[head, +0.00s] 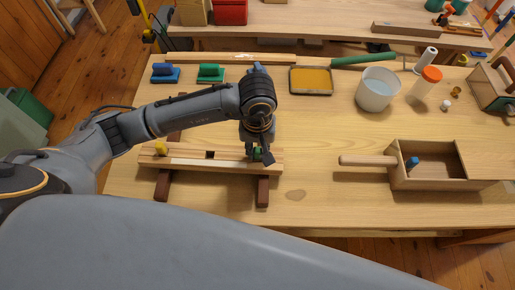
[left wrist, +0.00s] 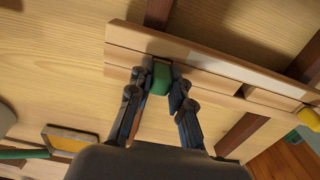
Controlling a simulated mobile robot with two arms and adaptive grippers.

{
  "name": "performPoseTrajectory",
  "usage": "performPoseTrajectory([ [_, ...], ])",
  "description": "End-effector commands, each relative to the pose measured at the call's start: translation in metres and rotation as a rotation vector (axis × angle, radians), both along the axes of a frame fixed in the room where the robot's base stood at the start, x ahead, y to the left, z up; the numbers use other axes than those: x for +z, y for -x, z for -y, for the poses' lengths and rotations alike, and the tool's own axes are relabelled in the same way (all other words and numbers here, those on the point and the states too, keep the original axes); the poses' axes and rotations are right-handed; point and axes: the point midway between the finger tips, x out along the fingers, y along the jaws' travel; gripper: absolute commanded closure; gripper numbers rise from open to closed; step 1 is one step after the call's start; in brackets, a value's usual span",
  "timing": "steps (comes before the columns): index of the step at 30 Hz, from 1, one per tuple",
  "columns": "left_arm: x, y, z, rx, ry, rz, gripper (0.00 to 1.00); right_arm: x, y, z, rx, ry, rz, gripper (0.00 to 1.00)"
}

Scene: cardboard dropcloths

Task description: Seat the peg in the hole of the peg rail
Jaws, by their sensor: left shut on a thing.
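The peg rail (head: 185,160) is a pale wooden bar on two dark feet; it also shows in the left wrist view (left wrist: 200,62). A yellow peg (head: 160,147) stands at its left end, also seen in the wrist view (left wrist: 309,118). A dark square hole (head: 210,154) is open near its middle. My left gripper (head: 258,153) points down at the rail's right end, shut on a green peg (left wrist: 161,78). The green peg's lower end is hidden, so I cannot tell whether it sits in a hole. My right gripper is not in view.
Behind the rail are a blue block (head: 165,74), a green block (head: 211,72) and a yellow-topped tray (head: 311,80). A white bucket (head: 377,90) and an orange-capped bottle (head: 427,82) stand back right. An open wooden box (head: 432,178) lies at right.

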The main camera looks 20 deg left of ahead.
Motion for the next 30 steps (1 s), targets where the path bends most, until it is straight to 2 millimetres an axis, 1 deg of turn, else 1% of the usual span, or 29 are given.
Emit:
performPoseTrajectory([
  [1,-0.002,0.000,0.000,0.000,0.000,0.001,0.78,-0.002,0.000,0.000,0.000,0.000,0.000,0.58],
  [4,-0.001,0.000,0.000,0.000,0.000,0.000,0.58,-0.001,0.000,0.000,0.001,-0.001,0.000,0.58],
  [13,0.000,0.000,0.000,0.000,0.000,0.000,0.58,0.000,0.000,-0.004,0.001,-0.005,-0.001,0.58],
  [17,0.006,0.000,0.000,0.000,0.001,-0.001,0.58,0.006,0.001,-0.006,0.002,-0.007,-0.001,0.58],
  [18,0.009,-0.002,0.000,0.000,0.002,0.005,0.58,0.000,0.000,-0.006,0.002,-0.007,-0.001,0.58],
  [20,0.018,-0.002,0.000,-0.001,0.001,0.007,0.58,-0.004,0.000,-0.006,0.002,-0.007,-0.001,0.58],
  [27,0.072,-0.002,0.000,-0.002,0.002,0.009,0.58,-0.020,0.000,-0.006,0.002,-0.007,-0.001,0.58],
  [30,0.092,-0.001,0.000,-0.001,0.001,0.007,0.58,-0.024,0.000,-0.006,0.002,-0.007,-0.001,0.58],
])
